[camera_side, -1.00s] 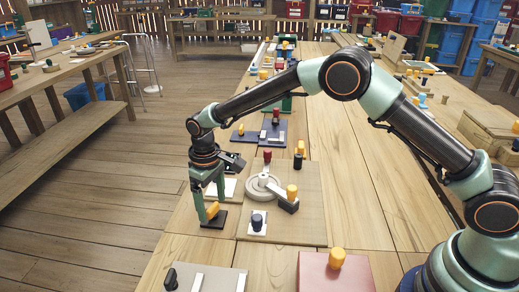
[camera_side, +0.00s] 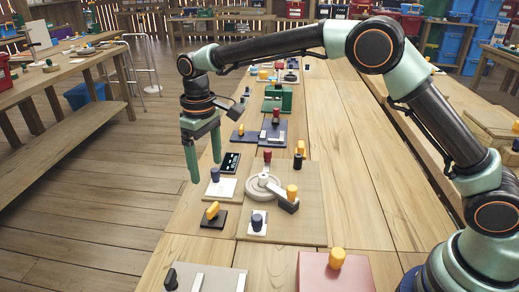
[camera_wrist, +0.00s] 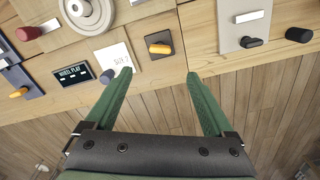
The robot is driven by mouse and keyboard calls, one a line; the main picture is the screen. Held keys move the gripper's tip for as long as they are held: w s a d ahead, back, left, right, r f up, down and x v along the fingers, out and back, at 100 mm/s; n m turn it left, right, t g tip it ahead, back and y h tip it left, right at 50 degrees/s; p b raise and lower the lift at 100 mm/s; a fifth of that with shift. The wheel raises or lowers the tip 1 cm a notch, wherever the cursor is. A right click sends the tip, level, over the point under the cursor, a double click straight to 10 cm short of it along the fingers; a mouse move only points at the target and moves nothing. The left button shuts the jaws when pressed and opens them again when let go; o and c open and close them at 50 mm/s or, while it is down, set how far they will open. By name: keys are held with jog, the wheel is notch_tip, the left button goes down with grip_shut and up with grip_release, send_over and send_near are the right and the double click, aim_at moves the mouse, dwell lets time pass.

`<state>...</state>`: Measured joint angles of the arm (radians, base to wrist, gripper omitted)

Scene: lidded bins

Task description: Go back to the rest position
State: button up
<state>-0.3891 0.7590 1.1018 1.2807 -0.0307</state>
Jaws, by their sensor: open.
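My gripper (camera_side: 206,160) hangs in the air beyond the left edge of the workbench in the side view, its fingers pointing down. In the wrist view its two green fingers (camera_wrist: 163,75) are spread apart with nothing between them. Below and beside it on the bench is a black plate with an orange knob (camera_side: 213,211), which also shows in the wrist view (camera_wrist: 160,49). My gripper is clear of this plate and touches nothing.
A white plate with a dark blue knob (camera_side: 221,190) and a black display (camera_side: 231,163) sit near the bench edge. A grey wheel (camera_side: 259,187) is on a board beside them. A pink box (camera_side: 320,275) stands in front. Open floor (camera_side: 110,200) lies left.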

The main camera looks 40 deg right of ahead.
jog(key=s+d+r+m+t, duration=0.2)
jog(key=s+d+r+t, duration=0.1)
jog(key=s+d+r, duration=0.7)
jog(key=s+d+m+t, duration=0.2)
jog(key=s+d, duration=0.8)
jog(key=shift+s+f+m+t, duration=0.3)
jog(key=shift+f+m, duration=0.05)
jog(key=shift+m, duration=0.05)
jog(key=shift+d, duration=0.1)
